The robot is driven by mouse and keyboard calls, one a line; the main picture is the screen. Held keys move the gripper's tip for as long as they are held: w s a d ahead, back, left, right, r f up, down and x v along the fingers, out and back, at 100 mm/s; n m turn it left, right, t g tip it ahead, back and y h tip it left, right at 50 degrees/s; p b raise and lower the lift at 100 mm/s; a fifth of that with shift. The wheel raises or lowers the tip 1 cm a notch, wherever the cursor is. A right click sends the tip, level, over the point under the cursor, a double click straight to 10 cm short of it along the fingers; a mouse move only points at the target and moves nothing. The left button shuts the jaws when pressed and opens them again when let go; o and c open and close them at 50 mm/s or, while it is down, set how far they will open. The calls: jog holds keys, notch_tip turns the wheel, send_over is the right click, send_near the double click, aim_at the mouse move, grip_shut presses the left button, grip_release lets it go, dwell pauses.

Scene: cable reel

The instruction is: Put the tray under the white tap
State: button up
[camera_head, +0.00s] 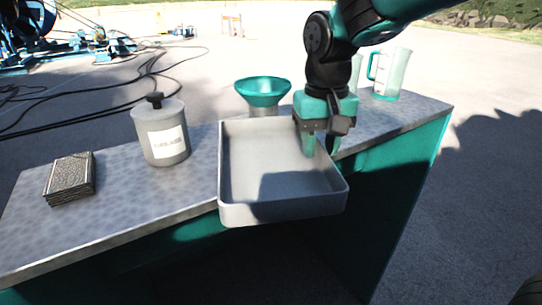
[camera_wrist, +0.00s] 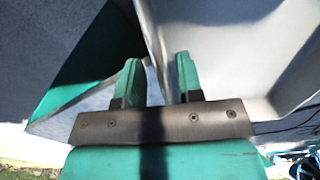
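The tray (camera_head: 235,213) is a shallow, light grey rectangular pan on the bench, empty inside, its near end jutting past the front edge in the head view. My gripper (camera_head: 324,147) points down at the tray's right wall. In the wrist view, the two teal fingers of my gripper (camera_wrist: 160,80) stand apart, with the tray's wall (camera_wrist: 155,35) running between them. A gap shows beside the wall, so the gripper looks open around it. Contact with the wall is hard to judge. I see no white tap in either view.
On the grey-topped bench (camera_head: 120,210) are a patterned block (camera_head: 70,178), a white labelled canister (camera_head: 161,135) and a teal funnel (camera_head: 263,92) close behind the tray. A clear jug (camera_head: 390,74) stands at the right end. Black cables (camera_head: 100,95) lie on the ground behind.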

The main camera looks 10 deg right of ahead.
jog(key=shift+f, duration=0.65)
grip_shut()
jog(key=shift+r, duration=0.25)
